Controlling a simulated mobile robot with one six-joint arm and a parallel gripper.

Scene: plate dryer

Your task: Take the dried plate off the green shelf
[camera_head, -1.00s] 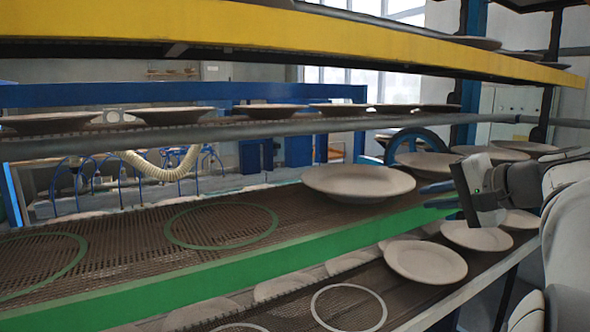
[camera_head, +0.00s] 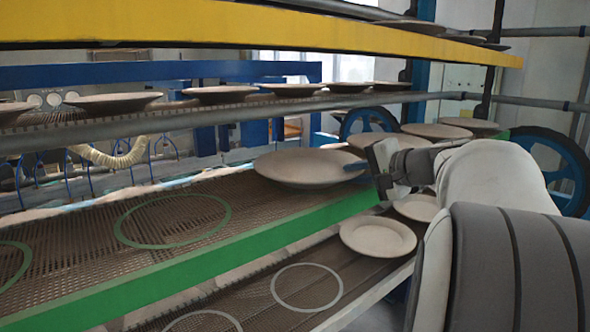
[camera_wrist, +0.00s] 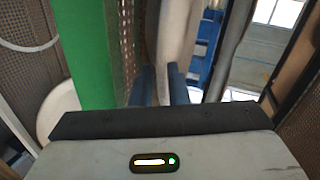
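The green shelf (camera_head: 240,237) runs diagonally across the head view, with a dark mesh deck. The pale round plate (camera_head: 300,172) rests on it, to the left of my gripper (camera_head: 356,166). My blue fingers are at the plate's right rim. In the wrist view, the plate (camera_wrist: 174,35) appears nearly edge-on, and its rim lies between my two blue fingers (camera_wrist: 162,88). The fingers are parted with the rim in the gap. Whether they touch it is hard to see. The green shelf edge (camera_wrist: 88,50) is to their left.
A yellow shelf (camera_head: 250,28) hangs above, and a grey rail (camera_head: 230,113) crosses in front of a row of plates. A lower shelf holds another plate (camera_head: 378,236) close below the arm. The green shelf left of the plate is bare, with a painted ring (camera_head: 172,220).

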